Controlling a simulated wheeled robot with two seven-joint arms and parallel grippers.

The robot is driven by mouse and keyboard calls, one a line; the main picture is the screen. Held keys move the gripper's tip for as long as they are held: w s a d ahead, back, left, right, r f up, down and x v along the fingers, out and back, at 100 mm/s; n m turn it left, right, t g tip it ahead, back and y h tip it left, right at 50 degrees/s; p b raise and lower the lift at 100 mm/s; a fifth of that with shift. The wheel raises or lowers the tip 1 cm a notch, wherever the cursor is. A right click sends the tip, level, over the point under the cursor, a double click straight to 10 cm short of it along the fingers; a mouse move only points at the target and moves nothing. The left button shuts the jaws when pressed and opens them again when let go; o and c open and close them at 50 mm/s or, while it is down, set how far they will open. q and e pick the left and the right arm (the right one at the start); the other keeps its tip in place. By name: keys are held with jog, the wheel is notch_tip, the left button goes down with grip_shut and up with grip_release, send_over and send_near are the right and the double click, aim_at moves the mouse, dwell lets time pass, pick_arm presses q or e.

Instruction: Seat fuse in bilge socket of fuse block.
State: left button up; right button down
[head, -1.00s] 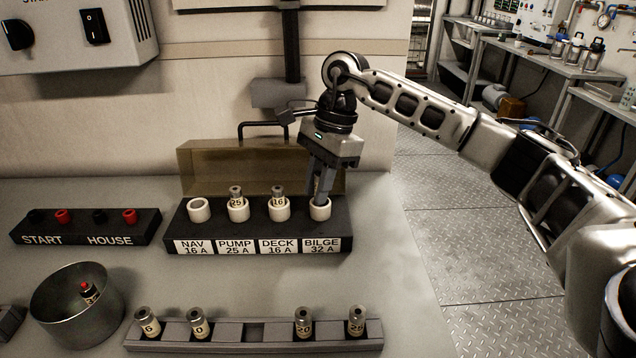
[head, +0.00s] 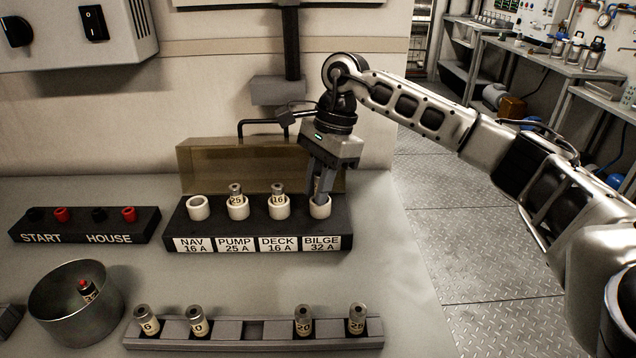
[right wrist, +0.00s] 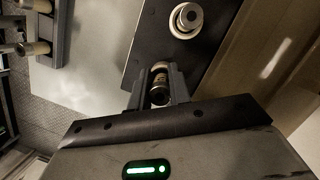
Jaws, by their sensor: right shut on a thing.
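The fuse block (head: 185,228) stands on the bench with sockets labelled NAV, PUMP, DECK and BILGE. My right gripper (head: 320,194) points down at the bilge socket (head: 320,209), its fingertips at the socket's rim. It is shut on a fuse (right wrist: 160,88), which shows between the fingers in the right wrist view. The fingers hide most of this fuse in the head view, so I cannot tell how deep it sits. Fuses stand in the pump socket (head: 237,205) and the deck socket (head: 279,205). The nav socket (head: 198,207) is empty. My left gripper is out of view.
A fuse rail (head: 255,332) with several fuses lies in front. A metal bowl (head: 75,315) at left holds a red-tipped fuse (head: 87,289). A START/HOUSE terminal strip (head: 85,226) lies left of the block. The block's raised amber cover (head: 225,165) stands behind the sockets.

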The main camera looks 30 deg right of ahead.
jog(key=shift+f, duration=0.3)
jog(key=c, duration=1.2)
grip_release()
jog(key=p+v, duration=0.1)
jog(key=v, duration=1.5)
jog(key=shift+s+f, duration=0.1)
